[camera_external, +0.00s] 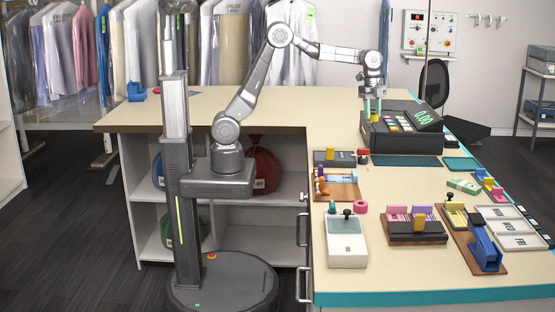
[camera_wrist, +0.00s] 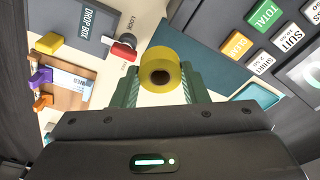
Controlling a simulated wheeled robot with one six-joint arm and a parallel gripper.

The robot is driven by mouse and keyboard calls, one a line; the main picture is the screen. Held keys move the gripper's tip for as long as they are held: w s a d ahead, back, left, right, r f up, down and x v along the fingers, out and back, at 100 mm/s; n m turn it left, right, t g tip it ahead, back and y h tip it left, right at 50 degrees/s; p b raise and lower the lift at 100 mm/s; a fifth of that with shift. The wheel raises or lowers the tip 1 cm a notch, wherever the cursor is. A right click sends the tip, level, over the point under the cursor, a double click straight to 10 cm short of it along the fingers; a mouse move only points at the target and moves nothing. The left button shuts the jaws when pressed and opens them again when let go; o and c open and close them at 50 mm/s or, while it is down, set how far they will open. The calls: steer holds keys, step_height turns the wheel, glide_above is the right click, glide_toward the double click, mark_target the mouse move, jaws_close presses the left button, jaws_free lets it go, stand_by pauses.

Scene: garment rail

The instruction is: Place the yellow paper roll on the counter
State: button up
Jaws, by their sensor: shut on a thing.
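The yellow paper roll (camera_wrist: 169,56) shows in the wrist view between the two green fingers of my gripper (camera_wrist: 160,86), with its dark core hole facing the camera. My gripper is shut on it. In the external view my gripper (camera_external: 373,106) points down beside the cash register (camera_external: 402,132), at the register's left side and over the far part of the counter (camera_external: 400,182).
A drop box (camera_external: 335,157) with a red-tagged lock lies left of the register. A teal mat (camera_external: 406,161) lies in front of it.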

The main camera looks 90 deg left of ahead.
steer(key=s+d+m+p, duration=0.1)
steer(key=s+d+m, duration=0.2)
steer(key=d, duration=1.2)
steer(key=s+d+m, duration=0.2)
steer(key=s+d, duration=0.1)
steer(key=d, duration=1.1)
steer(key=s+d+m+g+p, duration=0.1)
steer(key=s+d+m, duration=0.3)
steer(key=s+d, duration=1.05)
steer(key=shift+w+d+f+p, duration=0.25)
steer(key=shift+w+d+f, duration=0.1)
steer(key=shift+f, duration=2.25)
steer(key=shift+w+d+f+p, duration=0.3)
steer(key=shift+d+f, duration=0.1)
steer(key=shift+f, duration=2.25)
steer(key=shift+w+d+f+p, duration=0.25)
steer(key=shift+d+f, duration=0.1)
steer(key=shift+f, duration=2.25)
steer(key=o, duration=1)
steer(key=shift+c, duration=0.2)
step_height(320, 180, up, 12)
steer(key=a+b, duration=0.1)
steer(key=shift+w+a+r, duration=0.15)
steer(key=shift+a, duration=0.05)
